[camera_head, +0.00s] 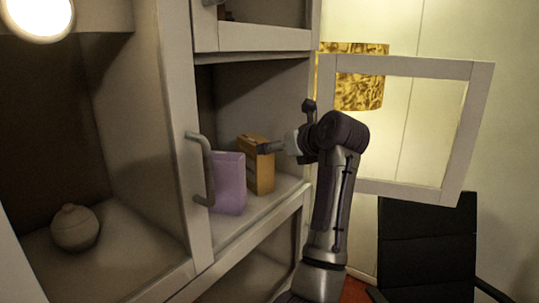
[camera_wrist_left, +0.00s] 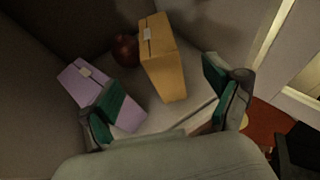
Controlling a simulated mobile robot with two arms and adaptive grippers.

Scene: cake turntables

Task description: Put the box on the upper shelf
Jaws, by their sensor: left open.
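An orange-brown box (camera_head: 258,170) stands upright in the middle compartment of the cabinet, right of a lilac box (camera_head: 229,183). In the left wrist view the orange box (camera_wrist_left: 162,60) is ahead, between the spread green-padded fingers. The lilac box (camera_wrist_left: 84,85) is partly hidden by the left finger. My left gripper (camera_head: 267,148) is at the compartment opening in front of the orange box, open and empty; it also shows in the left wrist view (camera_wrist_left: 161,82). The upper shelf (camera_head: 262,38) is the compartment above, only partly in view. My right gripper is not in view.
A dark red round object (camera_wrist_left: 125,50) stands behind the boxes. An open framed glass door (camera_head: 478,110) is right of my arm. A grey handle (camera_head: 207,170) is at the compartment's left edge. A round pot (camera_head: 75,227) sits in the left compartment. A black chair (camera_head: 427,240) stands right.

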